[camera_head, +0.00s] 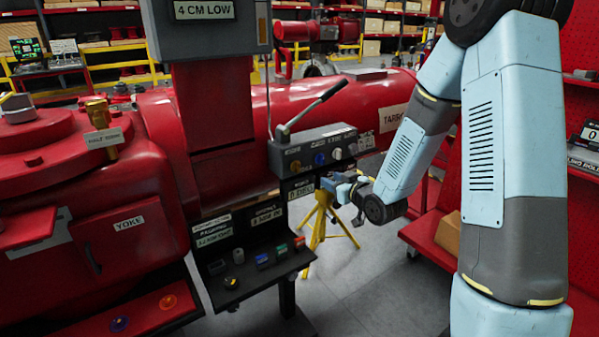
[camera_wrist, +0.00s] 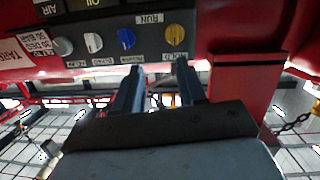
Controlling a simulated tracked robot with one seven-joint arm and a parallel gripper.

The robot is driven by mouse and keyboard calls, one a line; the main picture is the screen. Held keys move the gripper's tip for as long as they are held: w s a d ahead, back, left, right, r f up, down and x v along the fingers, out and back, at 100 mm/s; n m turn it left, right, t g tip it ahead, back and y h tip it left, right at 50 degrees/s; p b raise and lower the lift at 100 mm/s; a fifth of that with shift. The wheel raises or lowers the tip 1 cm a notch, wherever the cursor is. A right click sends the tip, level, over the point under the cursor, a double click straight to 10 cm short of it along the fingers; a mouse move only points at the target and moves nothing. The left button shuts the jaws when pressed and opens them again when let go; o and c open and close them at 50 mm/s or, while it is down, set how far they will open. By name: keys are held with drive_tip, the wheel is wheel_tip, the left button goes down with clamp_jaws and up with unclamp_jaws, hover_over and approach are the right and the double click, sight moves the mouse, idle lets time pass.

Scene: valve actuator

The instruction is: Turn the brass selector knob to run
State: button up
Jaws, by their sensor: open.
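The brass selector knob (camera_head: 295,165) is on the front of a grey control box (camera_head: 318,143), at the left of a row with a blue knob and a white knob. In the wrist view the brass knob (camera_wrist: 175,34) is beside a RUN label (camera_wrist: 150,19), with another label on its opposite side. Its pointer direction is too small to tell. My gripper (camera_head: 328,184) is just below and right of the box in the head view. In the wrist view my gripper (camera_wrist: 160,67) is open and empty, its fingertips apart from the knob and short of the panel.
A grey lever (camera_head: 312,108) rises from the box. The blue knob (camera_wrist: 126,38) and white knob (camera_wrist: 93,42) are close beside the brass one. A red block (camera_wrist: 245,85) stands close on the other side. A shelf (camera_head: 250,272) with small coloured parts is below left.

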sight(298, 169)
drive_tip(key=w+a+f, duration=0.1)
drive_tip(key=w+a, duration=0.2)
drive_tip(key=w+a+y, duration=0.1)
drive_tip(key=w+a, duration=0.2)
drive_tip(key=w, duration=0.1)
drive_tip(key=w+a+f+t+y, duration=0.1)
drive_tip(key=w+a, duration=0.2)
drive_tip(key=w, duration=0.1)
drive_tip(key=shift+a+f, duration=0.3)
drive_tip(key=shift+a, duration=0.05)
clamp_jaws()
drive_tip(key=shift+s+a, duration=0.1)
drive_tip(key=shift+a, duration=0.15)
drive_tip(key=shift+d+m, duration=0.15)
drive_tip(key=shift+m, duration=0.15)
